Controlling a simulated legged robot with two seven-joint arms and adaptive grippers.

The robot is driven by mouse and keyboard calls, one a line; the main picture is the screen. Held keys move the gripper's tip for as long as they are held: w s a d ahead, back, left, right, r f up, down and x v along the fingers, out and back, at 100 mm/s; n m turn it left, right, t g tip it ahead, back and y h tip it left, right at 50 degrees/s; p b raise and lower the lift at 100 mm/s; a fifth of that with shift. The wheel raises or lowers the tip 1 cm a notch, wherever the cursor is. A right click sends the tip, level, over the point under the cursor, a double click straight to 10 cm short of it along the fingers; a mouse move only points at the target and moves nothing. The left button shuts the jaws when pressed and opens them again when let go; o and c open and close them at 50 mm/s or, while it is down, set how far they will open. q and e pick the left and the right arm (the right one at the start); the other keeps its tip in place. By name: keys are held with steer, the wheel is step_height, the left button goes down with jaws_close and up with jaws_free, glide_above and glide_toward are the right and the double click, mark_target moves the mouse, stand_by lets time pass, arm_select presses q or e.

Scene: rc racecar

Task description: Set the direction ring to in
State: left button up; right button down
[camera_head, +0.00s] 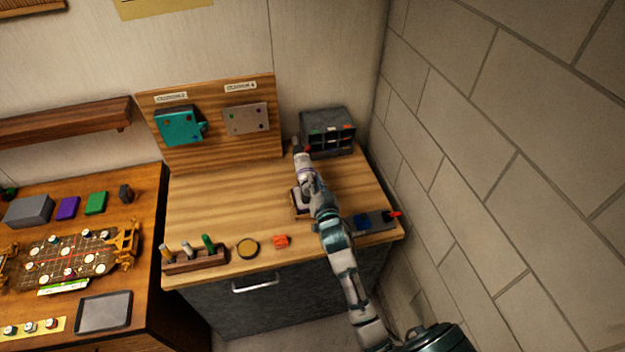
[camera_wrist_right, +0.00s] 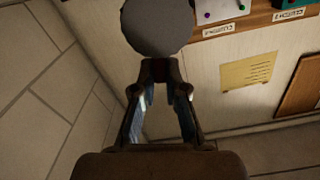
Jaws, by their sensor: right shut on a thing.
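My right gripper (camera_head: 305,181) is above the right part of the wooden worktop, at the end of my arm coming up from the lower right. It is shut on a pale cylindrical tool (camera_head: 303,160), which stands out beyond the fingers toward the back of the bench. In the right wrist view the fingertips (camera_wrist_right: 161,72) come together just below a round grey end (camera_wrist_right: 157,24) of the held thing. I cannot make out a direction ring or its marking; the fingers hide part of the tool. My left gripper is not in view.
A grey compartment box (camera_head: 328,132) stands close behind the tool. A wooden board (camera_head: 211,153) carries a teal part (camera_head: 178,127) and a grey plate (camera_head: 246,119). A driver rack (camera_head: 196,261), yellow round dish (camera_head: 248,248) and orange piece (camera_head: 281,241) lie at the front. A block wall (camera_head: 480,170) bounds the right.

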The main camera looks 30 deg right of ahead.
steer(key=shift+s+d+f+m+p, duration=0.1)
steer(key=shift+d+m+p, duration=0.25)
steer(key=shift+m, duration=0.45)
steer(key=shift+s+d+f+m+p, duration=0.1)
steer(key=shift+d+m+p, duration=0.2)
steer(key=shift+m, duration=0.5)
steer(key=c, duration=1.2)
jaws_free()
steer(key=v, duration=1.2)
steer(key=shift+f, duration=0.25)
